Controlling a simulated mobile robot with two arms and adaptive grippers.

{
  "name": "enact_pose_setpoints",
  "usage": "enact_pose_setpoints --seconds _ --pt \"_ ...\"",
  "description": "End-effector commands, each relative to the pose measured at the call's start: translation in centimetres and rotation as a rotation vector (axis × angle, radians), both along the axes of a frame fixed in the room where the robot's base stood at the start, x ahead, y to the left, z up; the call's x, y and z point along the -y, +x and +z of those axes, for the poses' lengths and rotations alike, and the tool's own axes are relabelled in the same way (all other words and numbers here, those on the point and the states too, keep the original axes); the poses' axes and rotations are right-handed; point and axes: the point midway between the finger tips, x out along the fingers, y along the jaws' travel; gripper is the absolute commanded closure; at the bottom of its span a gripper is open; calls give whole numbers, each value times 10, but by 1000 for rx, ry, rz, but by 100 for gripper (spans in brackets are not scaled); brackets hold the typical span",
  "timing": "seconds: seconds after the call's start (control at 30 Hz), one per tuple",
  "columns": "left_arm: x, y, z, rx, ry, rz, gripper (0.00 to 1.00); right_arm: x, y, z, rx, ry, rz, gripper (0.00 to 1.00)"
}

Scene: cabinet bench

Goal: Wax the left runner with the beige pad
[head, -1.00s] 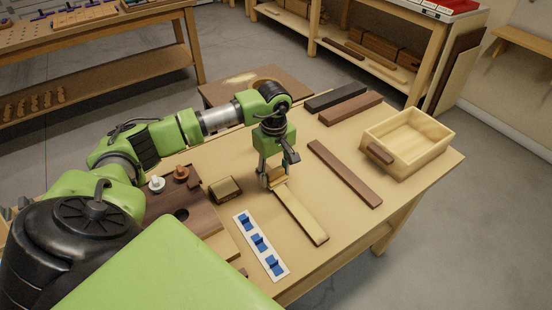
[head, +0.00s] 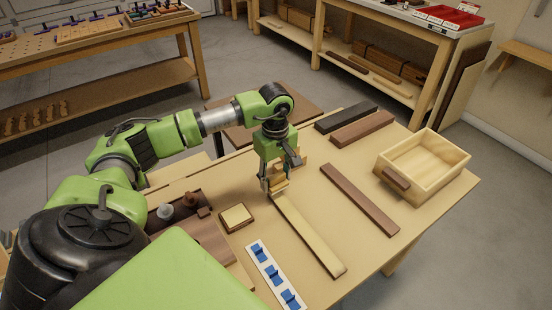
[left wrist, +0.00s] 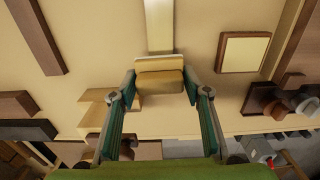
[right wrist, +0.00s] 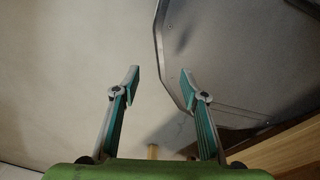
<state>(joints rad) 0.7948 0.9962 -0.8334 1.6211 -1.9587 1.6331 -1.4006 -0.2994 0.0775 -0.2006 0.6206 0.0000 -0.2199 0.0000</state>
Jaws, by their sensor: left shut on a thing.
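The beige pad (left wrist: 160,82) is a small block held between the fingertips of my left gripper (head: 277,187), which is shut on it. The pad also shows in the head view (head: 280,183), at the far end of a long pale runner (head: 308,237), the left of the two strips on the bench. In the left wrist view the runner (left wrist: 159,25) leads away from the pad. I cannot tell whether the pad presses on it. A dark brown runner (head: 360,200) lies to the right. My right gripper (right wrist: 160,74) is open and empty, seen only in the right wrist view.
A brown-edged block with a pale top (head: 236,217) lies left of the pale runner. A white strip with blue pieces (head: 272,275) is nearer me. A wooden drawer box (head: 440,175) stands at the right. Dark bars (head: 362,127) lie at the back.

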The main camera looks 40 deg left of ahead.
Motion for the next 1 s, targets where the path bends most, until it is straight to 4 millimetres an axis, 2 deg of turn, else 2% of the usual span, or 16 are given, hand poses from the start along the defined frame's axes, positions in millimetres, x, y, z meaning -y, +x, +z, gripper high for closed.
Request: enact_pose_setpoints --seconds 0.03,0.23,0.5,1.0 --pt "-1 0 8 1 1 2 73 2 -1 6 -1 -2 1 60" --pt "-2 -2 26 1 2 9 73 9 -2 17 -2 -10 2 60" --pt "-2 -4 47 1 1 16 73 7 -2 29 -2 -8 2 60" --pt "-2 -4 47 0 1 18 73 -4 -2 28 -2 4 -3 60"
